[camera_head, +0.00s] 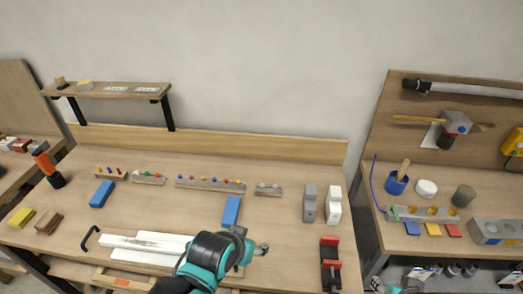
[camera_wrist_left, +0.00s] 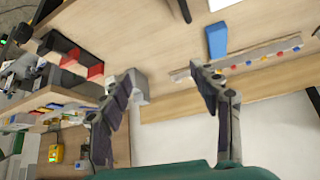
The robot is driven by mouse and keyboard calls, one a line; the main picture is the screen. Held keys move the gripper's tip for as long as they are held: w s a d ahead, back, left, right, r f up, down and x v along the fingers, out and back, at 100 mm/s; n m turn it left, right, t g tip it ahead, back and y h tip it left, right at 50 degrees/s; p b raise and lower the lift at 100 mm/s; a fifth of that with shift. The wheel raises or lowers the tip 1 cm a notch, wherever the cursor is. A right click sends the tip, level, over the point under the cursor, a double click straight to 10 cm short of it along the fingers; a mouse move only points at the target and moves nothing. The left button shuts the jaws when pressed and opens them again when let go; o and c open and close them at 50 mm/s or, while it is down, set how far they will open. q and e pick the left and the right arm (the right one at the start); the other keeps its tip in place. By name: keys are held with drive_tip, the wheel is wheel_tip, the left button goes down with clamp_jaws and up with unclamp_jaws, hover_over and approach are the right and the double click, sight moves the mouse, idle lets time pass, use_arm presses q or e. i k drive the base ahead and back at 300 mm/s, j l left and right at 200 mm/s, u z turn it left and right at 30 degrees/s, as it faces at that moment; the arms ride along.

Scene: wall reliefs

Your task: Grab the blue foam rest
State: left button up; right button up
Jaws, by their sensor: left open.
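Two blue foam rests lie on the wooden workbench (camera_head: 290,225). One blue rest (camera_head: 102,194) is at the left, and the other blue rest (camera_head: 231,210) is near the middle, just beyond my left gripper (camera_head: 251,241). A blue rest (camera_wrist_left: 217,40) also shows in the left wrist view, up and right of the open fingers (camera_wrist_left: 166,72). Nothing is between the fingers. The near end of the middle rest is close to my gripper in the head view; I cannot tell whether they touch. My right gripper is not in view.
Rails with coloured pegs (camera_head: 210,184) line the back of the bench. Grey (camera_head: 309,203) and white (camera_head: 334,206) blocks and a red-black holder (camera_head: 331,264) stand at right. A long white piece (camera_head: 150,243) lies left of my arm. Bench between rests is clear.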

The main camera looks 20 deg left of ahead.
sight(97, 201)
drive_tip(key=u, duration=0.5)
drive_tip(key=k+j+u, duration=0.15)
drive_tip(key=u, duration=0.8)
drive_tip(key=j+u, duration=0.2)
drive_tip(key=u, duration=0.3)
drive_tip(key=z, duration=0.7)
drive_tip(key=i+j+z, duration=0.1)
drive_tip(key=j+z, duration=0.5)
drive_tip(key=z, duration=0.2)
drive_tip(key=j+z, duration=0.6)
drive_tip(key=j, duration=1.05)
